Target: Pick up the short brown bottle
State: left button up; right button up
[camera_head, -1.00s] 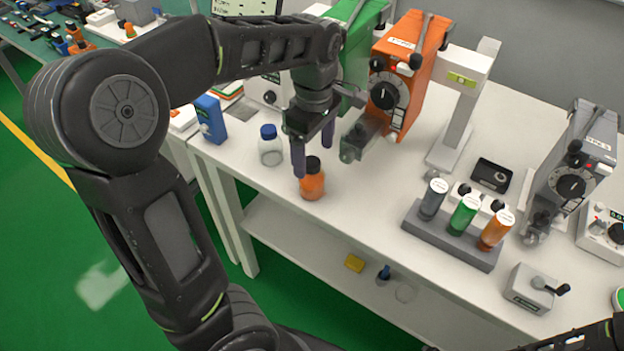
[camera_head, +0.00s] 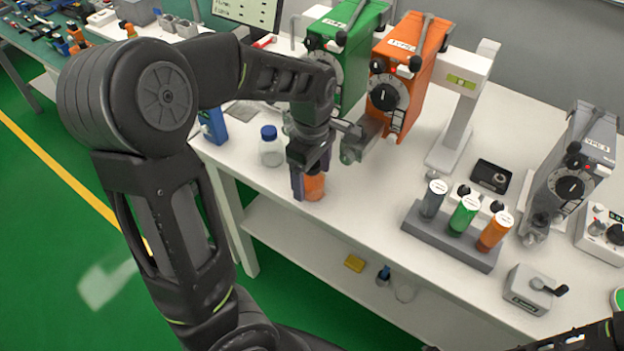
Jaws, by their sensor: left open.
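The short brown bottle (camera_head: 315,187), orange-brown in the picture, stands upright on the white table near its front edge. Its dark cap is hidden behind my left gripper. My left gripper (camera_head: 311,187) is lowered over the bottle from above, its fingers pointing down. One purple-grey finger shows at the bottle's left side; the other finger is mostly hidden. The jaws are open, and I cannot tell whether a finger touches the bottle. At the lower right edge a dark piece of my right arm shows, but its gripper is out of view.
A clear bottle with a blue cap (camera_head: 270,147) stands close to the left of my left gripper. Green (camera_head: 340,60) and orange (camera_head: 405,75) vaporizers stand behind. A grey rack (camera_head: 450,240) with three coloured cylinders is to the right. The table between bottle and rack is clear.

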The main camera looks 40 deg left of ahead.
pick_arm(q)
jog(key=shift+c, duration=0.4)
jog(key=c, duration=1.4)
jog(key=shift+r, duration=0.15)
jog(key=shift+c, duration=0.2)
notch_tip(320, 180, up, 10)
jog(key=shift+f, duration=0.1)
dwell(0.6)
